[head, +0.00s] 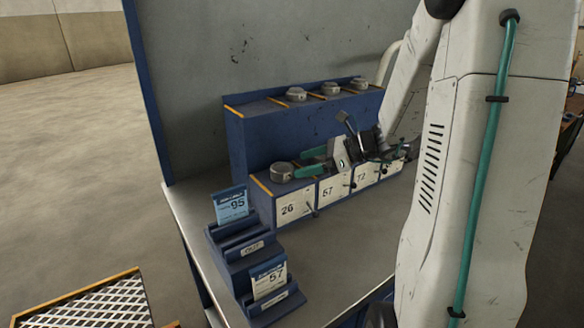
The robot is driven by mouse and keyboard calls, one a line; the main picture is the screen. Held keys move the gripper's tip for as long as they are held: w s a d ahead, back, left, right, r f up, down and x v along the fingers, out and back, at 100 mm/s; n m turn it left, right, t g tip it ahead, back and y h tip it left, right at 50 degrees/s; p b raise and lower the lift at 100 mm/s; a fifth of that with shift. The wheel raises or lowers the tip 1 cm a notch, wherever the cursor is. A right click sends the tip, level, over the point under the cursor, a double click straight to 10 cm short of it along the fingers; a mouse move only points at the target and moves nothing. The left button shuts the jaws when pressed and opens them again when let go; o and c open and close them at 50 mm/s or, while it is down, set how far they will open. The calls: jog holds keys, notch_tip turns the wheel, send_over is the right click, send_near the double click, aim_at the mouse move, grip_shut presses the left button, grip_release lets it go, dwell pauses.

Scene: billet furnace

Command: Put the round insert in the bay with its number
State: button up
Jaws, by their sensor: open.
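A grey round insert (282,172) sits on the lower step of the blue rack (238,150), at its left end above the plate marked 26 (294,205). More round inserts stand on the upper step: one at left (296,94), one in the middle (330,88), one at right (359,83). Numbers on the inserts are too small to read. My gripper (304,163) is open, its green fingers pointing left close to the lower insert; I cannot tell if they touch it. Bay plates read 26, 57 (328,191) and one perhaps 77 (365,176); a fourth is partly hidden.
A stepped blue card holder (232,262) stands at front left on the bench (330,260), with a card marked 95 (232,205) above an OUT label and a card marked 57 (269,280) below. A grey panel stands behind. My arm hides the right side. Bare bench lies before the rack.

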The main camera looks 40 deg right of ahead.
jog(key=v, duration=0.6)
jog(key=s+a+r+n+g+h, duration=0.1)
jog(key=s+a+n+g, duration=0.35)
jog(key=a+n, duration=0.35)
jog(key=s+a+r+n+g+h, duration=0.1)
jog(key=s+a+n+g, duration=0.4)
jog(key=a, duration=0.5)
jog(key=s+a+n+t+h, duration=0.1)
jog(key=s+n+h, duration=0.6)
jog(key=s+n, duration=0.4)
jog(key=n, duration=0.3)
jog(key=shift+s+a+r+h, duration=0.2)
jog(key=shift+a+h, duration=0.1)
jog(key=shift+a, duration=0.1)
